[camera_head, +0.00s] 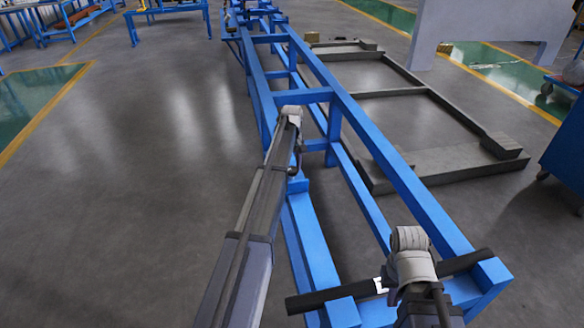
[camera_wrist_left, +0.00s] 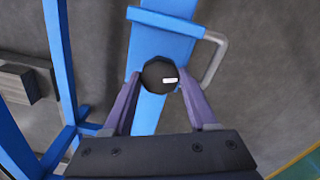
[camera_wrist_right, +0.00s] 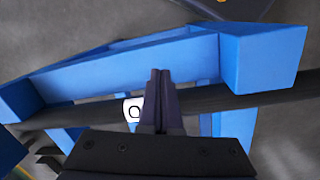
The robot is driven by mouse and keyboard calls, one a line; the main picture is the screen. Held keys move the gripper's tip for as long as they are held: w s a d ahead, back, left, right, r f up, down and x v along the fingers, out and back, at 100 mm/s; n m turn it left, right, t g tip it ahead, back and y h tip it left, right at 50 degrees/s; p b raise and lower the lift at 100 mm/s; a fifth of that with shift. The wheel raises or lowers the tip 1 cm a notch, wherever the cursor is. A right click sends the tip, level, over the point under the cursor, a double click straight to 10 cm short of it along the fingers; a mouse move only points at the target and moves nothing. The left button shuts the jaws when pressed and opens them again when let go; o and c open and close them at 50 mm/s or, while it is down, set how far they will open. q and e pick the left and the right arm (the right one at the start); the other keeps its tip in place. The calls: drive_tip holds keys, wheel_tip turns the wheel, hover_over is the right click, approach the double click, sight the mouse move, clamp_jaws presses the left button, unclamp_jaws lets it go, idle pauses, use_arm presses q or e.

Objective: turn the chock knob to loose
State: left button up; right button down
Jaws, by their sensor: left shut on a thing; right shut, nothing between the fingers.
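The chock knob (camera_wrist_left: 158,72) is a round black knob with a short white mark toward its right side, on a blue beam (camera_wrist_left: 150,108) in the left wrist view. My left gripper (camera_wrist_left: 160,84) is shut on it, one finger on each side. In the head view my left wrist hides the knob. My right gripper (camera_wrist_right: 160,74) is shut and empty in the right wrist view, in front of a long black bar (camera_wrist_right: 245,99). A white plate with a dark ring mark (camera_wrist_right: 132,110) shows just left of its fingers.
A grey bent handle (camera_wrist_left: 216,58) stands right of the knob, close to a finger. The long blue frame (camera_head: 355,115) runs away from me. The black bar (camera_head: 325,297) crosses its near end. A grey floor frame (camera_head: 450,158) lies to the right; open floor (camera_head: 130,190) lies left.

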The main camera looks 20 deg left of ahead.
sight(292, 169)
use_arm(q)
drive_tip(key=n, duration=0.5)
drive_tip(key=shift+n, duration=2.4)
drive_tip(key=o, duration=1.4)
drive_tip(key=shift+c, duration=0.2)
drive_tip(key=shift+r, duration=0.1)
wheel_tip(292, 169, up, 8)
drive_tip(key=p, duration=0.8)
use_arm(e)
wheel_tip(292, 169, up, 8)
use_arm(q)
drive_tip(key=shift+f, duration=0.2)
use_arm(e)
drive_tip(key=shift+f, duration=0.15)
